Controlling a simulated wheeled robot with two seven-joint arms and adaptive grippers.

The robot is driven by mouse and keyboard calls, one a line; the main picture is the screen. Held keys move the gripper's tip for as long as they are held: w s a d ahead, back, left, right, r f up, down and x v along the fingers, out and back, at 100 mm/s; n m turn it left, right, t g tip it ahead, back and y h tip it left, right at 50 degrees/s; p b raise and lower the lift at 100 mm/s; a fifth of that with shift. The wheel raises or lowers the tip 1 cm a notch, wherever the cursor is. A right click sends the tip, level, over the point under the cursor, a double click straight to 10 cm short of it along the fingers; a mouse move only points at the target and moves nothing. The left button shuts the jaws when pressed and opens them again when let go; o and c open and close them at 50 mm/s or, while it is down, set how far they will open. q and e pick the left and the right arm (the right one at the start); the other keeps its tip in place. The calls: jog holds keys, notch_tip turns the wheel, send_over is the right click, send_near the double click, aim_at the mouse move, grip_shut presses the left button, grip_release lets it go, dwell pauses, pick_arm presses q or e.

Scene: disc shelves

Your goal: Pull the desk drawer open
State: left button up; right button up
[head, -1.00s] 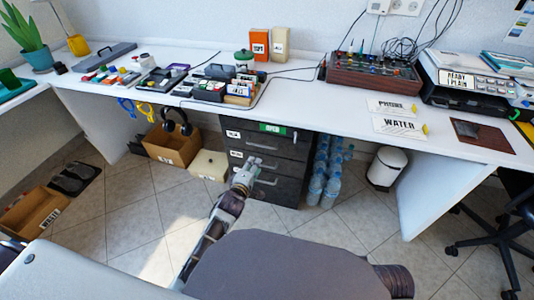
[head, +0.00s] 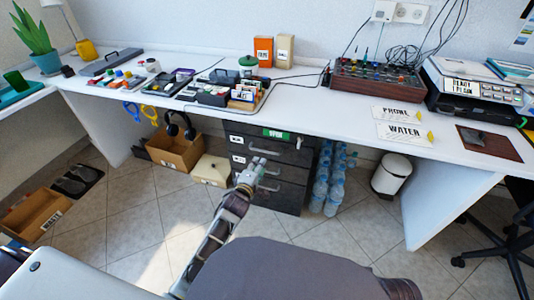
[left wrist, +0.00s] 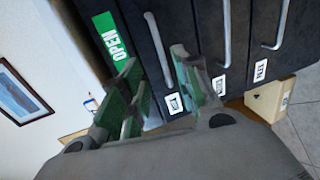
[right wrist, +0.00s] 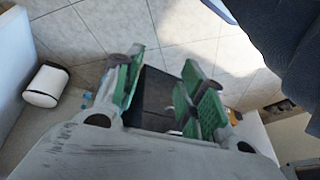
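The dark desk drawer unit (head: 295,155) stands under the white desk, with a green OPEN label on its top front. Its drawers look shut. My left gripper (head: 258,163) is in front of the upper drawers in the head view. In the left wrist view, my left gripper (left wrist: 160,62) is open. The metal handle (left wrist: 156,45) beside the OPEN label (left wrist: 111,37) shows between its fingers, and I see no finger closed on it. My right gripper (right wrist: 160,75) is open and empty in the right wrist view, and is not seen in the head view.
Water bottles (head: 330,180) and a white bin (head: 390,173) stand right of the drawers. A cardboard box (head: 174,152) with headphones and a cream box (head: 211,169) are at the left. A black chair (head: 500,235) is at the right. The floor before the drawers is clear.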

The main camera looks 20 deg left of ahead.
aim_at(267, 152)
pick_arm(q)
jog(key=b+x, duration=0.4)
jog(key=x, duration=0.8)
pick_arm(e)
notch_tip(267, 152, down, 9)
jog(key=a+t+y, duration=0.1)
jog(key=a, duration=0.1)
jog(key=shift+w+a+m, duration=0.15)
jog(key=shift+w+m, duration=0.1)
jog(key=shift+m, duration=0.05)
pick_arm(q)
jog(key=shift+c, duration=0.2)
pick_arm(e)
jog(key=shift+w+r, duration=0.1)
pick_arm(q)
grip_shut()
pick_arm(e)
jog(key=shift+w+r+t, duration=0.1)
jog(key=shift+w+t, duration=0.1)
jog(key=shift+t, duration=0.1)
